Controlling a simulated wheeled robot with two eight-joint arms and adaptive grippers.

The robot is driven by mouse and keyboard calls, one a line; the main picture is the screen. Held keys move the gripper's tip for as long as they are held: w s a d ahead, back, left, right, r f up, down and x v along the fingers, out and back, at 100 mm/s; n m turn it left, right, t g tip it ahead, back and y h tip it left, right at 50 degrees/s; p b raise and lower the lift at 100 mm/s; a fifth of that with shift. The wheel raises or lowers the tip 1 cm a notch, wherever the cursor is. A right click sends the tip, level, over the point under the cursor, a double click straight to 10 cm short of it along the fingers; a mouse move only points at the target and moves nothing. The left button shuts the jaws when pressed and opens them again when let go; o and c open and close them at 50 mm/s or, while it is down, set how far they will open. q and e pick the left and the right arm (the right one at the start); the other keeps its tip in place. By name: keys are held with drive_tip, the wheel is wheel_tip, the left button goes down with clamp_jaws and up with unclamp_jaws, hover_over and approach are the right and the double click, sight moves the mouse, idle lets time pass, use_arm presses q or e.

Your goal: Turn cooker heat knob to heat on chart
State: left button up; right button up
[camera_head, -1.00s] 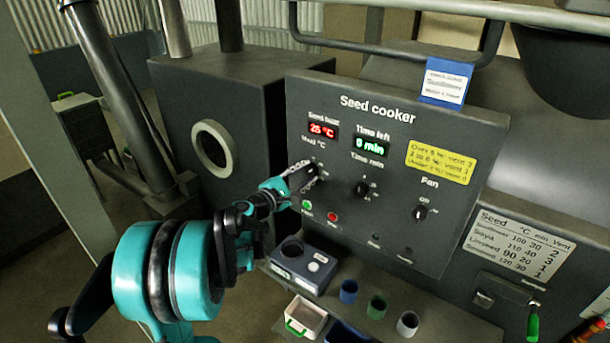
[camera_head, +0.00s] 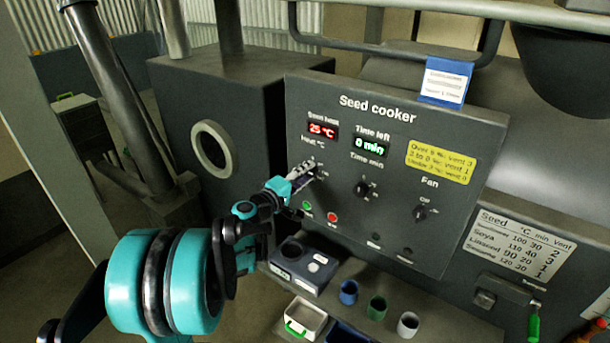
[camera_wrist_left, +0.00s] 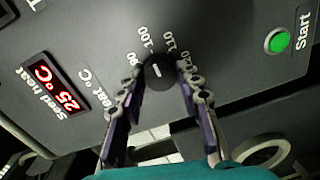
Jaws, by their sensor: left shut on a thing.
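The dark round heat knob (camera_wrist_left: 164,80) is between my left gripper's fingers in the left wrist view. It has a short white mark, and the numbers 90, 100, 110 and 120 run around its far side. The mark leans roughly toward 100, but I cannot read it exactly. My left gripper (camera_head: 308,170) is shut on the knob; in the head view the fingers mostly hide it. The seed heat display (camera_head: 322,131) reads 25 °C. The white chart (camera_head: 517,245) at the lower right lists seeds with °C, min and vent columns: sunflower 100, soya 110, linseed 90, sesame 120.
The time knob (camera_head: 361,189) and fan knob (camera_head: 420,213) lie right of the gripper. The green start button (camera_head: 307,205) and red button (camera_head: 332,217) are just below it. Several small cups, including a blue one (camera_head: 348,292), stand on the shelf below the panel.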

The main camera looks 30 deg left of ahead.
use_arm(q)
drive_tip(key=shift+m, duration=0.3)
drive_tip(key=o, duration=1.2)
drive_tip(key=shift+c, duration=0.2)
drive_tip(key=s, duration=1.2)
drive_tip(key=shift+a+r, duration=0.35)
drive_tip(key=shift+a, duration=0.1)
